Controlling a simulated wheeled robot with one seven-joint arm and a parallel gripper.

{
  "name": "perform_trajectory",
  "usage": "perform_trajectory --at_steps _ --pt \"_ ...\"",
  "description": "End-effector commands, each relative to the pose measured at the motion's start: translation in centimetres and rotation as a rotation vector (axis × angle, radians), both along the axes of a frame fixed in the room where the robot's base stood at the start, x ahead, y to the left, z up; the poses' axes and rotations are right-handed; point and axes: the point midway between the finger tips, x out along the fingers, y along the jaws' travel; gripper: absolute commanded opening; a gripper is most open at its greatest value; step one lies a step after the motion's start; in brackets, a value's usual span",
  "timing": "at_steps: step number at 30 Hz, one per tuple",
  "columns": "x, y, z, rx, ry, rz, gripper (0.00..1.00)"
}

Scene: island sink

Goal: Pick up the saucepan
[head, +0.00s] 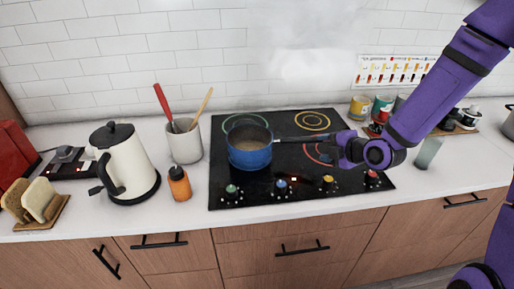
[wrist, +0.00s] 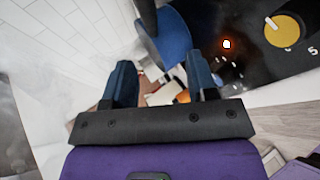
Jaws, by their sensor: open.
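The blue saucepan (head: 249,150) sits upright on the left part of the black cooktop, with its dark handle (head: 300,139) pointing right toward my gripper. My gripper (head: 338,144) is over the right part of the cooktop, by the handle's far end. In the wrist view my gripper (wrist: 160,68) shows its two fingers spread with no object visibly held. The saucepan (wrist: 173,40) and its dark handle (wrist: 147,14) appear just beyond the fingertips there. I cannot tell whether the handle's end lies between the fingers or whether they touch it.
The cooktop (head: 225,190) has several knobs along its front. A utensil crock (head: 185,145), an orange bottle (head: 180,185) and a white kettle (head: 128,168) stand to its left. The white counter in front is clear.

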Motion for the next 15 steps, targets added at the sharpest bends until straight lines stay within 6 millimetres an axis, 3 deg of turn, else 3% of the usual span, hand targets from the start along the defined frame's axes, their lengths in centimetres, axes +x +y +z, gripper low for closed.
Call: perform_trajectory --at_steps 3,15 --pt "0.1 0.9 -1.1 0.037 -0.092 0.046 0.53" --pt "0.9 2.5 -1.6 0.079 -0.252 0.082 0.53"
